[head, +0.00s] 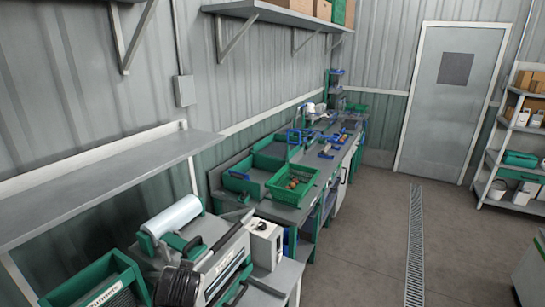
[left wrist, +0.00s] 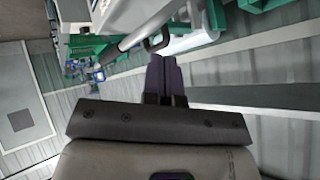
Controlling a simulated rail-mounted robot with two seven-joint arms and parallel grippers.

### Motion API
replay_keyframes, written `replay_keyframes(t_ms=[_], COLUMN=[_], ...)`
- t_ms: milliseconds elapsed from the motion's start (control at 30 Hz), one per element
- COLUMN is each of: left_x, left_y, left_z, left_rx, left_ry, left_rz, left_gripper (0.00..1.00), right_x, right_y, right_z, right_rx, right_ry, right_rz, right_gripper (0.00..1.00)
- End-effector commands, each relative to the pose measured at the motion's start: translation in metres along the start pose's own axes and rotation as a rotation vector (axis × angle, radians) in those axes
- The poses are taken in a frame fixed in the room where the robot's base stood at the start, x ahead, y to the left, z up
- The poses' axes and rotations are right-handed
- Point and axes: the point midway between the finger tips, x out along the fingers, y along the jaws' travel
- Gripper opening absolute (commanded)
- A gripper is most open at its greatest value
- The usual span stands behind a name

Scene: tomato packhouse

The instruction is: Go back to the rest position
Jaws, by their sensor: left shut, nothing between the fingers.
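My left gripper (left wrist: 165,62) shows in the left wrist view, its two dark fingers pressed together with nothing between them. A dark curved handle and a grey bar lie beyond the fingertips; I cannot tell whether they are near the fingers. In the head view I cannot make out either gripper for certain. My right gripper is in neither view.
A grey workbench along the wall holds a green crate (head: 312,179) with some reddish items. Nearer stand a white roll (head: 173,215) and a white box (head: 264,243). A wall shelf (head: 110,180) juts out at left. The floor (head: 370,235) towards the door (head: 450,110) is clear.

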Motion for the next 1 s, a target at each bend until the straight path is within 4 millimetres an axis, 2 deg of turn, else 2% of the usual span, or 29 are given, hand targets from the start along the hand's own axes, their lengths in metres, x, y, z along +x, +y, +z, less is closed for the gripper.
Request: replay_keyframes(t_ms=[33, 167, 300, 400, 567, 700, 800, 1000], left_x=[-0.018, -0.059, -0.096, -0.115, -0.134, -0.138, -0.140, -0.153], left_y=[0.001, 0.007, 0.018, 0.025, 0.034, 0.044, 0.051, 0.059], left_z=[0.005, 0.038, 0.104, 0.154, 0.237, 0.309, 0.352, 0.419], left_rx=[-0.031, -0.082, -0.090, -0.082, -0.063, -0.037, -0.020, 0.008], left_ry=[0.047, 0.133, 0.165, 0.148, 0.054, -0.089, -0.185, -0.336], left_rz=[0.038, 0.142, 0.241, 0.286, 0.321, 0.339, 0.352, 0.373], left_gripper=[0.00, 0.00, 0.00, 0.00, 0.00, 0.00, 0.00, 0.00], right_x=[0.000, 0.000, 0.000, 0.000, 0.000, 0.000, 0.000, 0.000], right_y=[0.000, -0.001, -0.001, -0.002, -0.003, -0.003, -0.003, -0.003], right_z=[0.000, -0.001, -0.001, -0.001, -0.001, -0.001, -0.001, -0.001], right_rx=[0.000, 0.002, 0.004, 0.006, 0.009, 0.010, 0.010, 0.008], right_ry=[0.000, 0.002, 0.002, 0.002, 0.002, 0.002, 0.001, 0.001], right_rz=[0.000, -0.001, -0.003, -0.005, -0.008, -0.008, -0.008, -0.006], right_gripper=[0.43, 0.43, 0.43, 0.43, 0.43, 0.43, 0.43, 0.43])
